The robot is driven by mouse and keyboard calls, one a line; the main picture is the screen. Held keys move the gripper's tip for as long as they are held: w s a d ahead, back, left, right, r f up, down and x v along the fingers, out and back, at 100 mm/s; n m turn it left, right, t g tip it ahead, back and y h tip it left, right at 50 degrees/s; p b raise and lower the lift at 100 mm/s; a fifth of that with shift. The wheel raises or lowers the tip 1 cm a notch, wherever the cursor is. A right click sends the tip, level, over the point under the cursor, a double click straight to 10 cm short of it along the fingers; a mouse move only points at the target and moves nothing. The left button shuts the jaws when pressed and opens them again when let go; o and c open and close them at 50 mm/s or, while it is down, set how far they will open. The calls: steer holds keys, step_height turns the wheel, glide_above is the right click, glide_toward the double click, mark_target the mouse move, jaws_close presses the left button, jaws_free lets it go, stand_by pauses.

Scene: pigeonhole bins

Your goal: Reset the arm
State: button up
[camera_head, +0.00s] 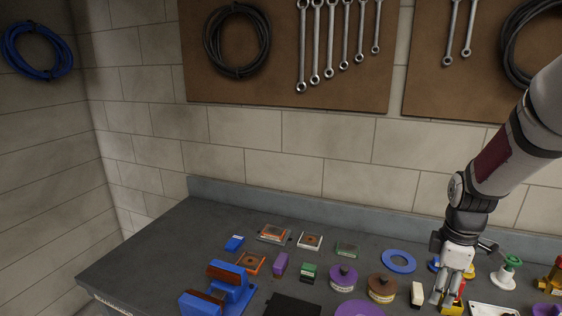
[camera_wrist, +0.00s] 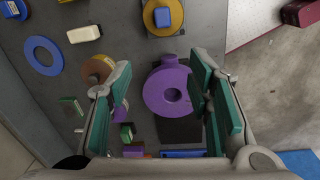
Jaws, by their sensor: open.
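My gripper (camera_head: 448,296) hangs pointing down over the right part of the grey workbench (camera_head: 150,250), below my arm. In the wrist view my gripper (camera_wrist: 163,72) shows two green-padded fingers spread apart with nothing held between them. A purple ring-shaped part (camera_wrist: 168,92) lies on the bench below, seen through the gap between the fingers. In the head view a yellow and red part (camera_head: 453,308) shows behind the fingers; I cannot tell how far apart they are.
Blue blocks with brown tops (camera_head: 230,285) stand at the bench's left. A purple knobbed disc (camera_head: 343,278), a brown disc (camera_head: 382,287) and a blue ring (camera_head: 398,261) lie mid-bench. A green-topped white part (camera_head: 508,270) stands at right. Pegboards (camera_head: 270,85) with wrenches hang behind.

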steer(key=s+a+r+m+t+b, duration=0.35)
steer(key=a+r+m, duration=0.45)
steer(key=a+r, duration=0.65)
steer(key=s+a+m+t+b, duration=0.1)
steer(key=s+a+m+b, duration=0.1)
steer(key=s+a, duration=0.4)
steer(key=shift+f+m+y, duration=0.3)
steer(key=shift+f+m, duration=0.1)
steer(key=shift+m, duration=0.2)
steer(key=shift+t, duration=0.25)
